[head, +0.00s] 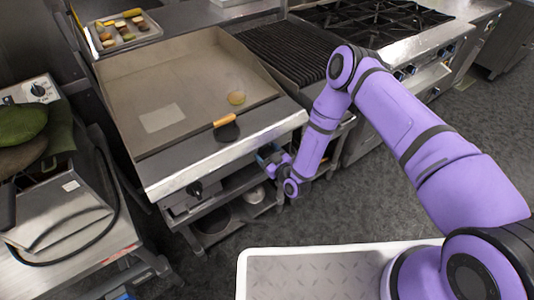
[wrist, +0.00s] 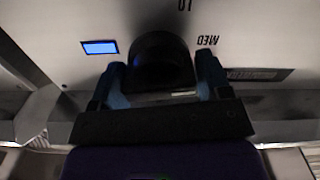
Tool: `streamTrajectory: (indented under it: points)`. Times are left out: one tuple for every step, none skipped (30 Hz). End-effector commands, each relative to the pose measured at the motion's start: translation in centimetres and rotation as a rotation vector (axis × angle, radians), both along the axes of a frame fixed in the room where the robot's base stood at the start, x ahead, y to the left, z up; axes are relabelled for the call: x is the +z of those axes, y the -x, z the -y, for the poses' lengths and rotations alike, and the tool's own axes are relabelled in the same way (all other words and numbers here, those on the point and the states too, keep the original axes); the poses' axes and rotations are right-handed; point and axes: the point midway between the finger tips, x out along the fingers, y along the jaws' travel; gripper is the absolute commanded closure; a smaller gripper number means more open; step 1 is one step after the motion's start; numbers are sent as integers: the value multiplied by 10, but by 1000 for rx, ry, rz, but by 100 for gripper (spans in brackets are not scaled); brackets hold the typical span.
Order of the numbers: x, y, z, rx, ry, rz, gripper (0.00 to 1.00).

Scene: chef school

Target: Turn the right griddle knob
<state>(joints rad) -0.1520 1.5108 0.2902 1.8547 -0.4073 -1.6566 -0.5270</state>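The right griddle knob (wrist: 160,55) is black and round on the pale front panel in the wrist view. My gripper (wrist: 160,78) is at the panel with its two blue fingers apart, one on each side of the knob. I cannot tell whether the fingertips touch it. In the head view my gripper (head: 268,156) is at the right end of the griddle's front, and it and the griddle's edge hide the right knob. The griddle (head: 190,85) has a wide flat plate. Its left knob (head: 195,189) is black and shows below the front ledge.
A spatula (head: 226,128) and a round yellowish item (head: 237,98) lie on the griddle. A grill (head: 290,48) and a burner range (head: 370,20) stand to the right. A fryer-like unit (head: 60,210) stands left. A blue display (wrist: 100,47) is beside the knob.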

Motion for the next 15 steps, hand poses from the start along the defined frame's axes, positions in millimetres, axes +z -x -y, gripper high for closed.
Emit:
streamTrajectory:
  points:
    - [0, 0, 0, 0, 0, 0, 40]
    - [0, 0, 0, 0, 0, 0, 47]
    - [0, 0, 0, 0, 0, 0, 57]
    - [0, 0, 0, 0, 0, 0, 60]
    - [0, 0, 0, 0, 0, 0, 60]
    - [0, 0, 0, 0, 0, 0, 60]
    - [0, 0, 0, 0, -1, -1, 60]
    - [0, 0, 0, 0, -2, -1, 60]
    - [0, 0, 0, 0, -4, -3, 60]
    - [0, 0, 0, 0, -7, -4, 60]
    - [0, 0, 0, 0, -11, -7, 60]
    - [0, 0, 0, 0, -17, -12, 60]
    - [0, 0, 0, -1, -24, -16, 60]
    - [0, 0, 0, -1, -32, -22, 60]
    - [0, 0, 1, -1, -46, -31, 60]
